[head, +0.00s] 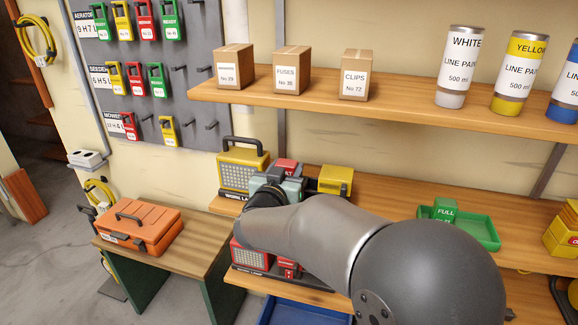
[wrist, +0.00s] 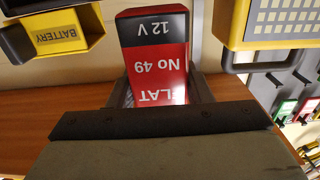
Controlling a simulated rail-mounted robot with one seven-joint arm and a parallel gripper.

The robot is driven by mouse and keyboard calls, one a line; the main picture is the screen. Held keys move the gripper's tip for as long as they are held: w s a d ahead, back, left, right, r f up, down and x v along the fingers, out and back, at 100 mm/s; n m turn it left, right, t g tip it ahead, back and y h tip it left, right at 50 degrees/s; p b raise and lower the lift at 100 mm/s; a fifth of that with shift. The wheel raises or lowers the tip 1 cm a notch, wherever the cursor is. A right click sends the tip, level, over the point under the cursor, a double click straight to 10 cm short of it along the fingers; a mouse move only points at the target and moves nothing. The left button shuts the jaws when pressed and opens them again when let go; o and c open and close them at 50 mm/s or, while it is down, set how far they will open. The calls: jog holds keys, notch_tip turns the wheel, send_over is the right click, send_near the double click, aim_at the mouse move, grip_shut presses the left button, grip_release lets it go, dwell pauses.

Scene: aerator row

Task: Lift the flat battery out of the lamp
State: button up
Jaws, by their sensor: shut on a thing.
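The flat battery (wrist: 155,55) is a red and black block marked "FLAT No 49 12 V", upside down in the wrist view. My gripper (wrist: 155,88) is shut on it, with a finger at each side. In the head view the battery's red end (head: 287,166) shows just beyond my gripper (head: 280,186). The yellow work lamp (head: 243,166), with a dark handle, stands to the left. The yellow part marked "BATTERY" (wrist: 60,38) also shows in the head view (head: 335,180), right of the gripper. My arm hides the lamp's middle, so I cannot tell whether the battery is clear.
A green tray (head: 485,234) with a green "FULL" battery (head: 443,212) sits right on the same shelf. Another lamp (head: 250,257) with a red battery (head: 288,268) stands below. An orange toolbox (head: 140,230) is on the left bench. An upper shelf (head: 400,106) overhangs with boxes.

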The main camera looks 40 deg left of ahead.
jog(key=v, duration=0.8)
jog(key=shift+b, duration=0.35)
jog(key=shift+r, duration=0.1)
dwell(0.4)
